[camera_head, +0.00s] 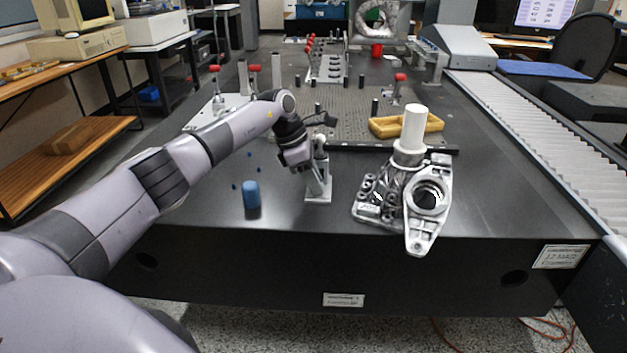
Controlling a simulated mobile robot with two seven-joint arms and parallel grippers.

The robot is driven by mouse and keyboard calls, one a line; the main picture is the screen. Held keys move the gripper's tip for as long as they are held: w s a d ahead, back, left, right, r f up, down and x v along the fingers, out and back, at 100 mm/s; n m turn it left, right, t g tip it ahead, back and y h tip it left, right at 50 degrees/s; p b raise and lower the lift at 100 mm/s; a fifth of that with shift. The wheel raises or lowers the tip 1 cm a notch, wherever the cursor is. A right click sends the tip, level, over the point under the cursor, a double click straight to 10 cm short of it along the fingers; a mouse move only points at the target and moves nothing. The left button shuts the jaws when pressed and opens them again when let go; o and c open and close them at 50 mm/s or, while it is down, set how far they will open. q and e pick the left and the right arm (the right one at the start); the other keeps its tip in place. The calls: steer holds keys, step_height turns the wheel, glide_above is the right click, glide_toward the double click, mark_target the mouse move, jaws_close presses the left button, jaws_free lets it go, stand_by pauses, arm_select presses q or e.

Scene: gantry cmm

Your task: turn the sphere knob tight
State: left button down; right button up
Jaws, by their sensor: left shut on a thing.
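A small grey fixture (319,186) stands upright on the dark table near its front edge, left of a metal casting. My left gripper (318,143) is at the top of this fixture, its arm coming in from the left. It is shut on a small part there, which I take to be the sphere knob. The gripper's dark body covers most of that part, so its shape and how far it is turned cannot be told. My right gripper is not in view.
A silver casting (428,222) with a white cylinder (411,130) stands close on the right. A blue cylinder (251,194) stands to the left. A yellow tray (406,124) and red-handled clamps (400,78) are farther back. The front right of the table (510,205) is clear.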

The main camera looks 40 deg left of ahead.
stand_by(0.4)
arm_select(q)
steer(key=c, duration=0.9)
jaws_free()
steer(key=shift+n, duration=0.3)
